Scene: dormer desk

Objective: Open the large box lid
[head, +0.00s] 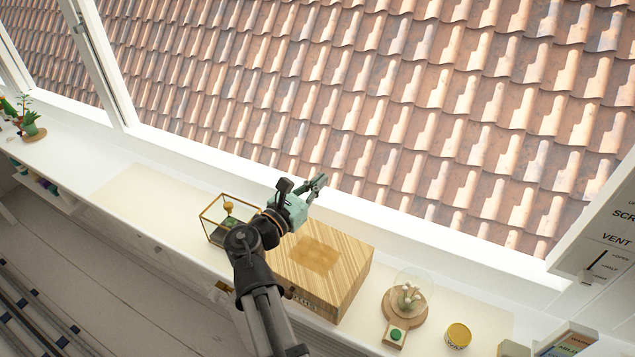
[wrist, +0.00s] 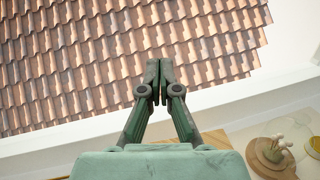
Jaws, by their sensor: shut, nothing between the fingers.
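The large box (head: 325,265) is a striped wooden box on the white desk below the window. Its top looks flat and closed, with a darker square patch in the middle. My arm covers its left side. My gripper (head: 318,183) is above and beyond the box's back edge, near the window sill, apart from the lid. In the wrist view my gripper (wrist: 160,80) is shut and empty, its fingertips together against the roof tiles. A small part of a wooden surface shows at the lower right of the wrist view, but I cannot tell whether it is the box.
A glass case with a brass frame (head: 212,219) stands left of the box. To the right are a glass dome on a wooden base (head: 405,305), a green button block (head: 395,333) and a yellow tin (head: 458,336). A plant (head: 30,125) is far left. The desk between is clear.

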